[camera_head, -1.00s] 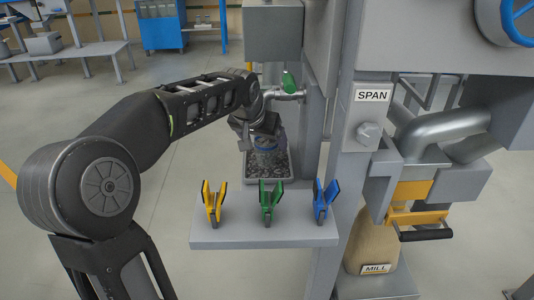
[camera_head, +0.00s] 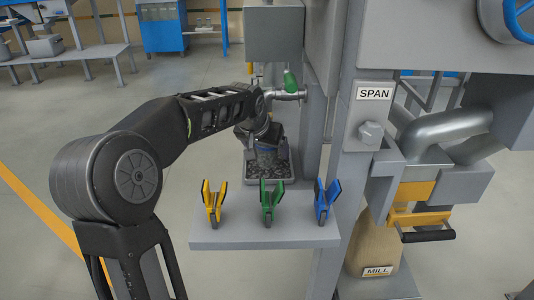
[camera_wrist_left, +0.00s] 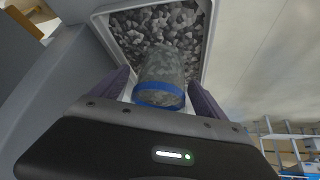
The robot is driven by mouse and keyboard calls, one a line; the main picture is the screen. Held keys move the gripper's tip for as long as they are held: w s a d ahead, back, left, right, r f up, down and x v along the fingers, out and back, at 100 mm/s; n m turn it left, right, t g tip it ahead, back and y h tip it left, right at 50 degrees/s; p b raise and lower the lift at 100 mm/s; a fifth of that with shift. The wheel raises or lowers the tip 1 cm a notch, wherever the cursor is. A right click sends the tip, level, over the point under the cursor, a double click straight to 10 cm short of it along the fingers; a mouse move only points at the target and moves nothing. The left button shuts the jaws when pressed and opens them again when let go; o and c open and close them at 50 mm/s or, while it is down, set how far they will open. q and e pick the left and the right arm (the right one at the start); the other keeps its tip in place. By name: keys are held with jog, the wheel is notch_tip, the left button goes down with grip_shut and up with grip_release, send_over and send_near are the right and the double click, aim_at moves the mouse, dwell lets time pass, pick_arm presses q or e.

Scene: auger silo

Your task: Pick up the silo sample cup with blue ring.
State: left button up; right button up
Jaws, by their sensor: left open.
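The silo sample cup with blue ring (camera_wrist_left: 160,92) stands between the two fingers of my left gripper (camera_wrist_left: 160,88) in the left wrist view. It is a clear, greyish cup with the blue ring at the end nearer the camera. The fingers are open, one on each side of the cup; I cannot tell whether either touches it. In the head view my left gripper (camera_head: 263,150) is over the gravel tray, and its wrist hides most of the cup. My right gripper is not in view.
The grey tray (camera_head: 286,181) of dark gravel lies under the pipe with a green handle (camera_head: 290,81). In front, a grey shelf (camera_head: 245,236) bears yellow (camera_head: 214,203), green (camera_head: 271,200) and blue (camera_head: 326,200) clips.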

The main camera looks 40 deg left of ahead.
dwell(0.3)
pick_arm(q)
jog(key=c, duration=1.7)
jog(key=shift+r, duration=0.1)
jog(key=shift+s+d+r, duration=0.1)
jog(key=shift+s+r, duration=0.2)
jog(key=shift+r, duration=0.05)
jog(key=s+d+r, duration=0.1)
jog(key=s+r, duration=0.1)
jog(key=s, duration=0.2)
jog(key=s+d+r+p, duration=0.1)
jog(key=s+r, duration=0.1)
jog(key=s, duration=0.2)
jog(key=s+d+r, duration=0.1)
jog(key=s+r, duration=0.2)
jog(key=s, duration=0.2)
jog(key=shift+d+r, duration=0.1)
jog(key=shift+d, duration=0.1)
